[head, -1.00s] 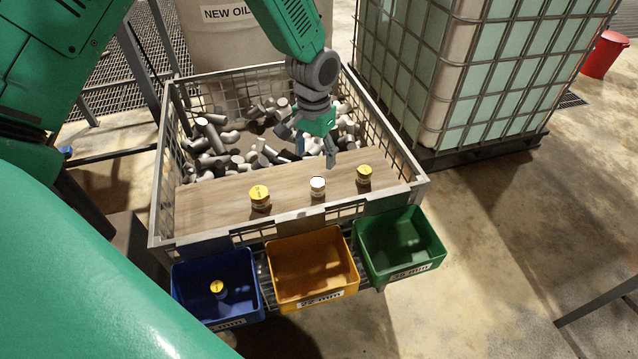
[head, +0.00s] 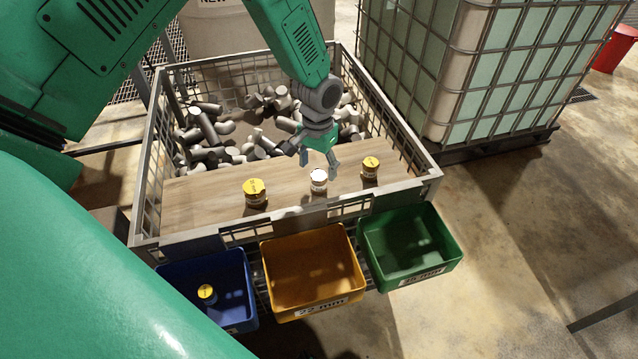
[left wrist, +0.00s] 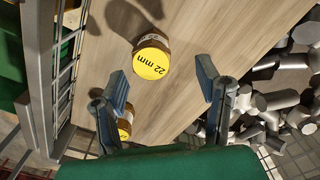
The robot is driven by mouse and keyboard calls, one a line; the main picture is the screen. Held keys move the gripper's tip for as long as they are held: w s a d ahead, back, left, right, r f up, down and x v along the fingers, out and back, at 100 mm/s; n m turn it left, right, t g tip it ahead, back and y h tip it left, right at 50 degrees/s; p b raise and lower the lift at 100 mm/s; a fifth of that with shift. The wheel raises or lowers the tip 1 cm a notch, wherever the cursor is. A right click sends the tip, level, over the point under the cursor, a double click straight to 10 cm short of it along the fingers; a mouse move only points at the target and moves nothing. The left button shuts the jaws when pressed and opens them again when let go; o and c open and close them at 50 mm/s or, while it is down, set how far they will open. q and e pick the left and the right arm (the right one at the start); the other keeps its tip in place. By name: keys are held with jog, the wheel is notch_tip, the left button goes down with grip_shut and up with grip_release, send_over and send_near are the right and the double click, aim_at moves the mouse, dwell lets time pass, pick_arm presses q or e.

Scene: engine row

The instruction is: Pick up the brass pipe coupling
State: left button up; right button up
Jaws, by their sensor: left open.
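Three short brass couplings with labelled tops stand upright in a row on the wooden board (head: 210,200): the left coupling (head: 255,195), the middle coupling (head: 318,182), whose top looks white in the light, and the right coupling (head: 371,169). My left gripper (head: 319,164) is open and empty, just behind the middle coupling. In the left wrist view a coupling with a yellow top marked "22 mm" (left wrist: 151,60) stands ahead of the open fingers, apart from both. Another coupling (left wrist: 125,124) is partly hidden behind the finger on the left. My right gripper is not in view.
The mesh crate (head: 147,190) holds many grey pipe fittings (head: 215,130) behind the board. In front hang a blue bin (head: 230,275) with one yellow-topped coupling (head: 207,293), an empty yellow bin (head: 310,270) and an empty green bin (head: 410,245). A caged tank (head: 470,80) stands at the right.

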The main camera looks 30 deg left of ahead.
aim_at(319, 175)
pick_arm(q)
jog(key=f, duration=0.3)
jog(key=d+f, duration=0.1)
jog(key=f, duration=0.1)
jog(key=shift+s+f+b, duration=0.15)
jog(key=shift+s+b, duration=0.15)
jog(key=shift+b, duration=0.05)
jog(key=shift+a, duration=0.15)
grip_shut()
